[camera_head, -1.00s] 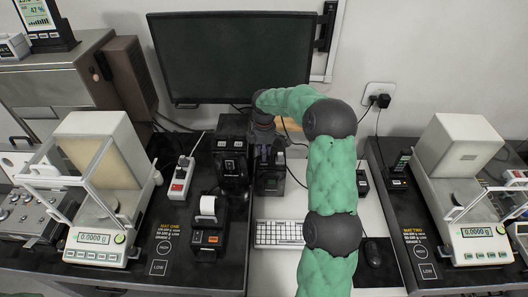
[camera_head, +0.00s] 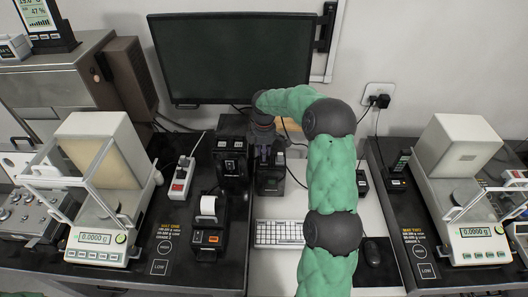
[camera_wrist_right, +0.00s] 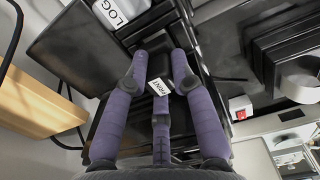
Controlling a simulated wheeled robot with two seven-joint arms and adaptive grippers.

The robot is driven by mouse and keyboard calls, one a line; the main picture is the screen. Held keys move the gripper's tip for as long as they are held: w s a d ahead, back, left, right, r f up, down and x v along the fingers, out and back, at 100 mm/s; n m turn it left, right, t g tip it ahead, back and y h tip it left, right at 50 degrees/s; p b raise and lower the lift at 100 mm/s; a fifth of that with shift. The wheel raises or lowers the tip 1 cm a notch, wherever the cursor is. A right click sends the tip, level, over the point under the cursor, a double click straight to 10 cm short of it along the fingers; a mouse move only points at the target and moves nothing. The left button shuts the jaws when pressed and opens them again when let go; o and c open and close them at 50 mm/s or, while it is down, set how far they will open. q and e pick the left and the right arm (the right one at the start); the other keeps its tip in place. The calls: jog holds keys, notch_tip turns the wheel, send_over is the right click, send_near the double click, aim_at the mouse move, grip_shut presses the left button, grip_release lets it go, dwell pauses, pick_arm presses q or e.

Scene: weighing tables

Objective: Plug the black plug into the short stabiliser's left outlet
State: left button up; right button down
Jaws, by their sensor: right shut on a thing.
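My left gripper is not in view.
A label printer (camera_head: 208,238) and a white power strip (camera_head: 181,178) stand to the left. A keyboard (camera_head: 279,234) lies in front, and a monitor (camera_head: 232,58) stands behind. Balances (camera_head: 98,236) flank the area. Loose cables run behind the boxes.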

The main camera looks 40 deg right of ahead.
jog(key=shift+f, duration=0.7)
dwell(1.1)
jog(key=c, duration=1)
grip_release()
jog(key=shift+o, duration=0.2)
jog(key=o, duration=0.6)
jog(key=shift+c, duration=0.2)
jog(key=shift+r, duration=0.1)
jog(key=shift+r+p, duration=2.7)
jog(key=shift+r, duration=0.95)
